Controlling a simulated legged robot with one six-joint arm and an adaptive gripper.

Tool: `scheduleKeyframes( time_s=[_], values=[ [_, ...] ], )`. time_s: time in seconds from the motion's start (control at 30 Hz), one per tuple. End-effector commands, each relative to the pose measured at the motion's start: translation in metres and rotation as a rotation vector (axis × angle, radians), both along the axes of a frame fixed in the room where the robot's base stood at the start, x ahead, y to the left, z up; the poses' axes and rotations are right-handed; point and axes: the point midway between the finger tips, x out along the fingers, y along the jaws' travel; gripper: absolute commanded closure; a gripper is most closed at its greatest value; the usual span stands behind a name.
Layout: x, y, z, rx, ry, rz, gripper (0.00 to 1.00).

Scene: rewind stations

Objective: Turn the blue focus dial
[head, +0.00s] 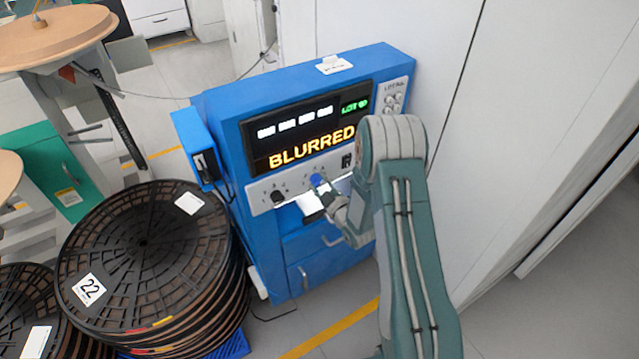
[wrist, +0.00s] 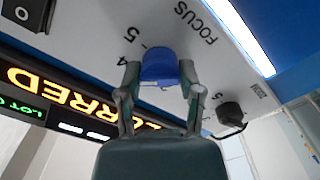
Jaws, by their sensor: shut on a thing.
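The blue focus dial (head: 317,181) is on the front panel of a blue machine (head: 283,228). In the wrist view the dial (wrist: 159,66) sits between my two fingertips, under the printed word FOCUS and among printed numbers. My gripper (wrist: 159,78) is shut on the dial, one finger on each side. In the head view my gripper (head: 328,192) reaches the panel from the right, and its fingertips are small there. The machine's screen (head: 312,142) reads BLURRED in orange letters. The dial's pointer mark cannot be made out.
A black zoom knob (head: 277,196) is left of the dial; in the wrist view the knob (wrist: 230,115) is at the right. A black switch (wrist: 26,13) is on the other side. Stacked reels (head: 150,255) stand left of the machine. A white wall (head: 540,110) is on the right.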

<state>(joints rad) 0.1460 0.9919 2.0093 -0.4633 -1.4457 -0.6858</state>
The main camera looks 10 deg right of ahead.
Motion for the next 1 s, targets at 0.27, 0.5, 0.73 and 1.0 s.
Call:
scheduleKeyframes(
  time_s=[0.27,0.5,0.73,1.0],
  values=[
    [0.0,0.001,0.0,0.0,0.0,0.003,0.18],
    [0.0,0.0,0.0,0.001,0.0,0.001,0.18],
    [-0.021,-0.007,-0.001,0.0,0.003,-0.001,0.18],
    [-0.075,-0.024,-0.001,0.0,0.004,-0.001,0.18]
  ],
)
